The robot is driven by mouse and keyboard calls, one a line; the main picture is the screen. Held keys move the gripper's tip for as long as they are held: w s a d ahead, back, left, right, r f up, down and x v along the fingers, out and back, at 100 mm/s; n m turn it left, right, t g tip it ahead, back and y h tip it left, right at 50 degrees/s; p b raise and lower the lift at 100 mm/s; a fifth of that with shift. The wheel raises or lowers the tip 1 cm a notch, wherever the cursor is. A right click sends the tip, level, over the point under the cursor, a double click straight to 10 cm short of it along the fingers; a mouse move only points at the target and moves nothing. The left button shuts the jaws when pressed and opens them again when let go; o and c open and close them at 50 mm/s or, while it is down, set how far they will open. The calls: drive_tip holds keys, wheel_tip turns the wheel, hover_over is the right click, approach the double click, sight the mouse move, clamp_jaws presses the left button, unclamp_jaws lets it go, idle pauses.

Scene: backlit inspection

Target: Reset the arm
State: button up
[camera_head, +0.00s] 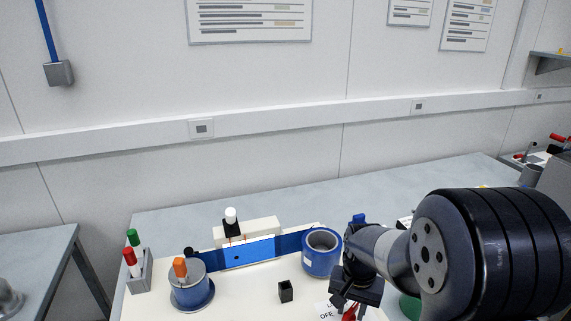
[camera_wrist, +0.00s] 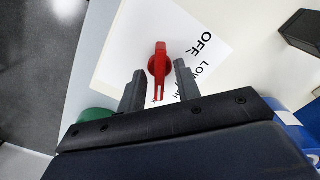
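My gripper (camera_wrist: 160,70) is open, its two dark fingers standing apart in the wrist view. A red knob (camera_wrist: 160,62) with a long pointer shows between and just beyond the fingers, with a gap on each side. It sits on a white label plate (camera_wrist: 128,50) printed with OFF and LOW; another word is partly hidden by a finger. In the head view my gripper (camera_head: 356,292) points down over the bench at the lower right. Part of the red knob (camera_head: 349,313) shows below it, and the rest is hidden.
Left of my gripper stand a blue cylinder (camera_head: 321,262), a small black block (camera_head: 285,291), a blue strip (camera_head: 248,254) and an orange-topped pot (camera_head: 190,290). A grey holder (camera_head: 138,284) carries red and green markers. A green round thing (camera_wrist: 97,115) is close beside my gripper.

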drive_tip(key=n, duration=0.5)
drive_tip(key=shift+n, duration=0.4)
drive_tip(key=shift+r, duration=0.1)
